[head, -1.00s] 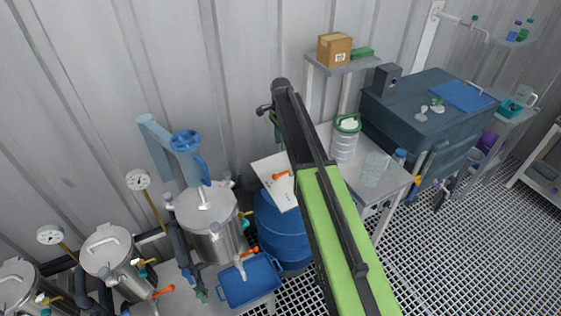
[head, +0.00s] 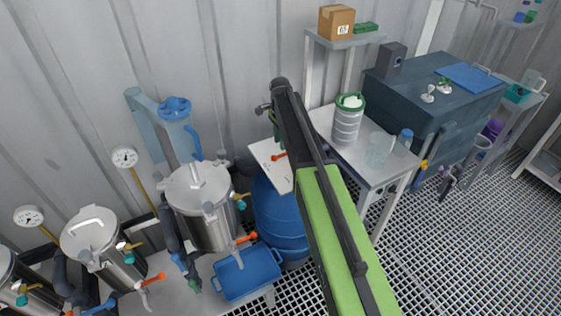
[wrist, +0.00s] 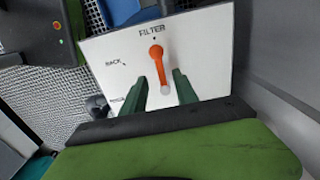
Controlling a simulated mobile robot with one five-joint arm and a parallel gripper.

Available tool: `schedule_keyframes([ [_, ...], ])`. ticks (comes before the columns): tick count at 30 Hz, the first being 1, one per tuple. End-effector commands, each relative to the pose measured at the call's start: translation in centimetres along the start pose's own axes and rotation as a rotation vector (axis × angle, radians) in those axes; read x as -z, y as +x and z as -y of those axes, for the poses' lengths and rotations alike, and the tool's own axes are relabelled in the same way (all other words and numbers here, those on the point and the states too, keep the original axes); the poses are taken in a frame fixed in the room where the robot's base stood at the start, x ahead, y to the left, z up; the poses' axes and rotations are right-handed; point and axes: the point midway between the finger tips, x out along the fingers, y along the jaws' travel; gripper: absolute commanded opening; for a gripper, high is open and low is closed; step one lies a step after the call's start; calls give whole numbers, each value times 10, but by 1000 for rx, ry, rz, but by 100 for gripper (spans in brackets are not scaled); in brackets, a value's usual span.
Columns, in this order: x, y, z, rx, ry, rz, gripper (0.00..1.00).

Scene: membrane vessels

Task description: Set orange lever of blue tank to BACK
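The blue tank (head: 280,220) is a ribbed barrel left of my arm in the head view. A white panel (head: 268,155) sits at its top, partly hidden by my arm. The orange lever (head: 279,157) is on that panel. In the wrist view the lever (wrist: 156,58) has its orange end toward the FILTER label, and its pale end lies between my fingers. The BACK label (wrist: 114,63) is to the left; another label below it is partly hidden. My gripper (wrist: 160,77) is open, with green fingers on either side of the lever; contact cannot be told.
Steel vessels (head: 200,210) with small orange levers and valves stand at left. A metal table (head: 375,160) with a green-lidded jar (head: 346,118) and a clear jug (head: 379,148) is right of my arm. Grating floor is open at lower right.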

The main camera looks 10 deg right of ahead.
Motion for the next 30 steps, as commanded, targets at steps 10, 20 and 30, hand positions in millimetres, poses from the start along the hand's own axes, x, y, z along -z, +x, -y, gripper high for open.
schedule_keyframes([
  [10,0,61,0,0,0,0,35],
  [20,-1,59,0,0,-1,0,28],
  [30,-1,59,0,1,-1,0,0],
])
